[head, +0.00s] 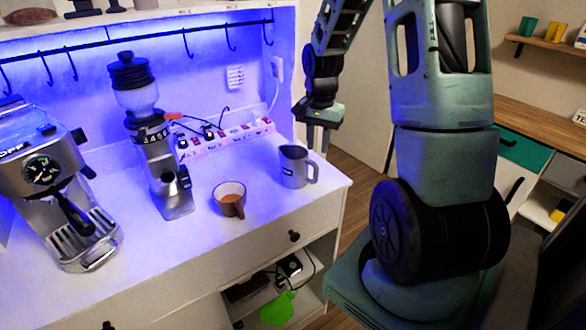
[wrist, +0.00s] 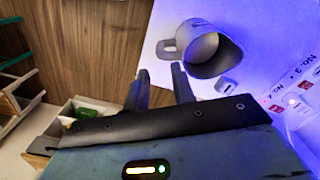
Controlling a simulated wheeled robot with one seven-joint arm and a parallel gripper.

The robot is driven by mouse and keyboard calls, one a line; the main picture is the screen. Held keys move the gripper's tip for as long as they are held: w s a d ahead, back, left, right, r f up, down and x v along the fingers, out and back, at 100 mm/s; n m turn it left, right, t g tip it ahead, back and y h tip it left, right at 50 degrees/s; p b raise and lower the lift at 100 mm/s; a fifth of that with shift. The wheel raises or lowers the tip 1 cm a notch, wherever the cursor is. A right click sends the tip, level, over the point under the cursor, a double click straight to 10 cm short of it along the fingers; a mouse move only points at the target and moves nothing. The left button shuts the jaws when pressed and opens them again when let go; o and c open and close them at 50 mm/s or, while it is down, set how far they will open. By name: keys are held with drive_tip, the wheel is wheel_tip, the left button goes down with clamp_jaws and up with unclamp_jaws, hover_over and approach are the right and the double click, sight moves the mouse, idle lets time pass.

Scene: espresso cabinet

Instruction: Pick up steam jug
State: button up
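The steam jug (head: 295,168) is a grey metal pitcher with a handle on its right side. It stands upright near the right end of the white counter in the head view. In the wrist view the jug (wrist: 207,50) shows from above, its opening visible and its handle pointing left toward my fingers. My gripper (head: 317,138) is above and just right of the jug, pointing down. In the wrist view my gripper (wrist: 160,85) has its two dark fingers apart with nothing between them. The fingers are close to the handle but do not hold it.
A brown cup (head: 229,199) stands left of the jug. A grinder (head: 160,150) and an espresso machine (head: 65,190) stand further left. A power strip (head: 225,138) with cables lies behind. The counter (head: 270,228) is bare in front of the jug.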

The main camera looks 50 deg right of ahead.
sight(316, 175)
wheel_tip(316, 175, down, 12)
drive_tip(key=p, duration=0.3)
drive_tip(key=shift+r, duration=0.25)
clamp_jaws()
